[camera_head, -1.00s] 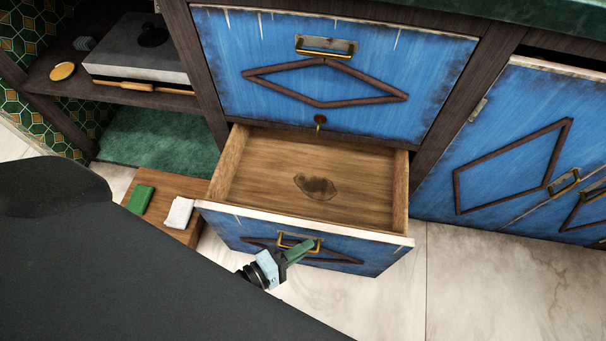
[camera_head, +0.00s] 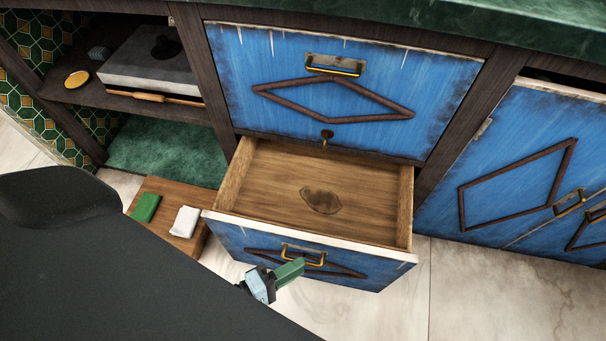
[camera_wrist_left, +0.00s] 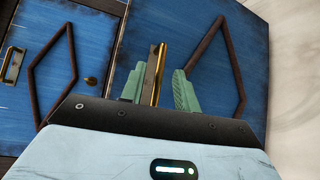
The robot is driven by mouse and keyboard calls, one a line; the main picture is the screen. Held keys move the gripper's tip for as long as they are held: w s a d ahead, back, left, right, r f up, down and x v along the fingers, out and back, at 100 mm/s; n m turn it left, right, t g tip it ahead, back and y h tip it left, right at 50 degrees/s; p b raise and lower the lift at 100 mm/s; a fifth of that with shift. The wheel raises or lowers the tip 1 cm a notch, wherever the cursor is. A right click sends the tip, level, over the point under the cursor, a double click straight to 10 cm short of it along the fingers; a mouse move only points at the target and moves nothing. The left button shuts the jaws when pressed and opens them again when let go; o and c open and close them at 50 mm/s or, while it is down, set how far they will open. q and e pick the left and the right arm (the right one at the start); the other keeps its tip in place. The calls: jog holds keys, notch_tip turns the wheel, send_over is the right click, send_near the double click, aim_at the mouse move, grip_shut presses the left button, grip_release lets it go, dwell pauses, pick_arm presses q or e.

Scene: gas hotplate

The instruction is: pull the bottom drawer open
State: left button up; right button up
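The bottom drawer (camera_head: 260,189) stands pulled well out of the cabinet, its empty wooden inside showing a dark stain. Its blue front (camera_head: 350,272) carries a brass handle (camera_head: 318,262). My left gripper (camera_head: 301,266) is just in front of this handle in the head view. In the left wrist view, the left gripper's green fingers (camera_wrist_left: 160,92) are spread apart. The brass handle (camera_wrist_left: 156,72) shows between them, nearer the left finger, with a gap to the right one. My right gripper is not in view.
Blue cupboard doors (camera_head: 520,190) are shut at the right. A low wooden stool (camera_head: 180,243) with a green and a white block stands left of the drawer. Pale floor (camera_head: 480,295) lies clear at the right.

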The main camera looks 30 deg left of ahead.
pick_arm(q)
jog(key=v, duration=0.4)
jog(key=shift+s+p, duration=0.15)
jog(key=shift+p, duration=0.15)
